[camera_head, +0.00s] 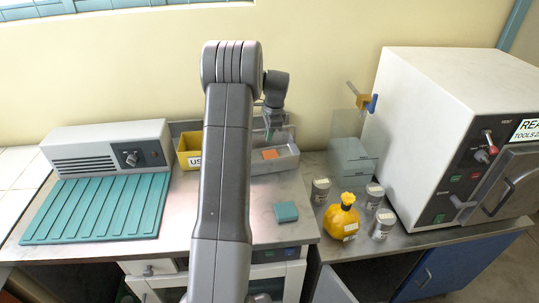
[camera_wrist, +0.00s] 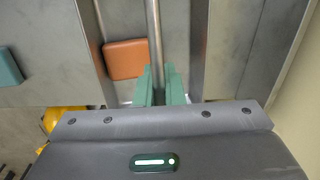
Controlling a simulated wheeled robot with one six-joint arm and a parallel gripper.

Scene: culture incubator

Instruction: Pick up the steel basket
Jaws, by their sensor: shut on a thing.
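The steel basket (camera_head: 280,165) is a grey open box at the back of the metal worktop, right of the yellow bin. An orange block (camera_head: 270,154) lies inside it and also shows in the wrist view (camera_wrist: 126,59). My gripper (camera_head: 269,130) is above the basket, pointing down. In the wrist view its green fingers (camera_wrist: 158,86) are shut on the basket's thin round handle bar (camera_wrist: 154,35). The basket walls (camera_wrist: 198,50) show on both sides of the bar. I cannot tell whether the basket touches the worktop. My arm hides part of its left side.
A yellow bin (camera_head: 188,151) stands to the left, near a grey device (camera_head: 108,148) and a teal ribbed mat (camera_head: 95,210). A small teal block (camera_head: 286,212) lies in front. At right are a yellow bottle (camera_head: 341,222), several grey canisters and a large white incubator (camera_head: 445,110).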

